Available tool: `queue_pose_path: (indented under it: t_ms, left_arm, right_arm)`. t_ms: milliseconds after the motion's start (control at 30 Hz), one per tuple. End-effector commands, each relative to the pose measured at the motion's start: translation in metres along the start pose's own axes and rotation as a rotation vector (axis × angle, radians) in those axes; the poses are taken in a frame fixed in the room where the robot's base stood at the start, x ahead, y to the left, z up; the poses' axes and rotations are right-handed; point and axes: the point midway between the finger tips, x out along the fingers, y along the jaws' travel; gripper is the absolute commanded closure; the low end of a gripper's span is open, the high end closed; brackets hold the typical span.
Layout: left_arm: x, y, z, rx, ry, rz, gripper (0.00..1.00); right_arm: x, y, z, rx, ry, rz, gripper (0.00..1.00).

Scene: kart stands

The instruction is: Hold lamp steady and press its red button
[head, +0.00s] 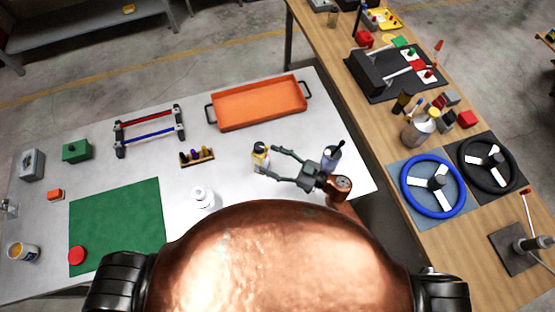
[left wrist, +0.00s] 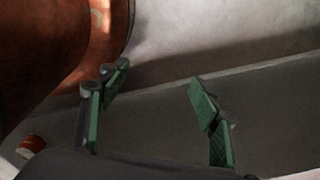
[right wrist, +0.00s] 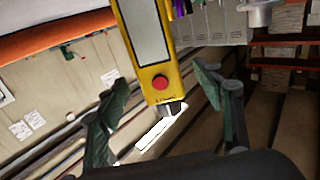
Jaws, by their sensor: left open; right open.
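The lamp, a yellow upright body with a pale panel (right wrist: 150,35), stands on the white table near its front right in the head view (head: 261,158). Its red button (right wrist: 160,82) faces my right wrist camera, low on the yellow face. My right gripper (head: 267,162) is open, its fingers pointing at the lamp. In the right wrist view (right wrist: 158,77) the lamp shows between the two green-padded fingers, with a gap to each; whether it is inside the jaws is hard to tell. My left gripper (left wrist: 157,76) is open and empty; the head view does not show it.
A dark-topped bottle (head: 332,156) stands just right of my right gripper. A white bottle (head: 202,198) stands left of the lamp. Behind are a peg block (head: 197,157) and an orange tray (head: 258,103). A green mat (head: 120,225) lies left. A wooden bench (head: 400,150) runs along the right.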

Motion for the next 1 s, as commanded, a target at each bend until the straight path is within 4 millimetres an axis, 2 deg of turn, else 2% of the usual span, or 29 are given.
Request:
queue_pose_path:
  t_ms: [133, 300, 500, 700, 1000]
  left_arm:
    - [-0.002, 0.0, 0.008, -0.001, -0.01, 0.0, 0.42]
    - [-0.002, -0.001, -0.003, 0.002, 0.004, -0.001, 0.42]
    - [-0.002, -0.003, -0.024, 0.006, 0.031, -0.002, 0.42]
    - [-0.002, -0.003, -0.022, 0.006, 0.028, -0.002, 0.42]
    - [-0.002, -0.001, -0.007, 0.003, 0.009, -0.001, 0.42]
  right_arm:
    - [0.023, 0.001, -0.001, 0.001, 0.002, 0.004, 0.39]
    - [0.042, 0.001, 0.0, 0.001, 0.001, 0.004, 0.39]
    - [0.05, 0.0, 0.0, -0.001, 0.0, 0.001, 0.39]
    - [0.051, 0.0, 0.0, -0.001, 0.0, 0.0, 0.39]
    - [0.05, 0.0, 0.0, 0.0, 0.0, 0.0, 0.6]
